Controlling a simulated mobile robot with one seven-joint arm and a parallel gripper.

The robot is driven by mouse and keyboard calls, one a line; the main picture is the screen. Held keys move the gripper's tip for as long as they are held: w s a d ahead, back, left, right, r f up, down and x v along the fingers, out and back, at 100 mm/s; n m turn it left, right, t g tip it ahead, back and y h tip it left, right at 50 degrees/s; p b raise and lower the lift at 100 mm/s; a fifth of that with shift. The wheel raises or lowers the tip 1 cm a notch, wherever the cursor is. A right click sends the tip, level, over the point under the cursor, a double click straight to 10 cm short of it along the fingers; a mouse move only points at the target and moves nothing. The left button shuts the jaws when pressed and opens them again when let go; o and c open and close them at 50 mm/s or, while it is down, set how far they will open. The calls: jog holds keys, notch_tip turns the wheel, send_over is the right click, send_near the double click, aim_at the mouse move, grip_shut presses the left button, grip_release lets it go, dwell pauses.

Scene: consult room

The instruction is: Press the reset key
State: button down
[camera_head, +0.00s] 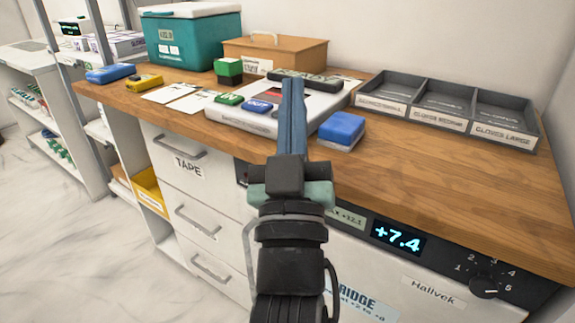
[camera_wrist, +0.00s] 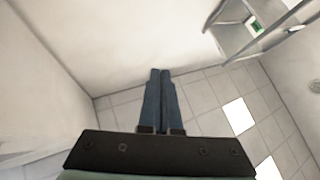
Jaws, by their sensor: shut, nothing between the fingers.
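My gripper (camera_head: 292,84) is shut and empty, with its blue fingers together. It stands in front of the counter's front edge, pointing up and away in the head view. In the wrist view the closed fingers (camera_wrist: 160,74) show against a wall and a tiled ceiling. The fridge's black control strip (camera_head: 455,268) runs under the counter's front edge. It carries a lit display (camera_head: 398,239) reading +7.4, a small pale readout (camera_head: 346,217) ending in +12.1, and a numbered dial (camera_head: 487,287). I see no key marked reset; my arm hides part of the strip.
The wooden counter (camera_head: 440,190) has clear room at front right. A teal cooler (camera_head: 193,40) and a wooden box (camera_head: 290,54) are behind.

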jog(key=s+a+f+n+g+y+p, duration=0.1)
jog(key=f+p, duration=0.3)
jog(key=f, duration=0.7)
jog(key=s+a+f+n+g+y+p, duration=0.1)
jog(key=a+f+n+g+y+p, duration=0.1)
jog(key=f, duration=1)
jog(key=shift+s+a+f+n+g+y+p, duration=0.35)
jog(key=shift+a+n+y+p, duration=0.35)
jog(key=shift+a+n+p, duration=0.5)
jog(key=shift+w+d+r, duration=0.1)
jog(key=shift+w, duration=0.05)
jog(key=w+d, duration=0.5)
jog(key=w, duration=0.2)
jog(key=shift+b, duration=0.4)
jog(key=shift+w+d, duration=0.15)
jog(key=shift+w+d, duration=0.2)
jog(key=shift+w, duration=0.05)
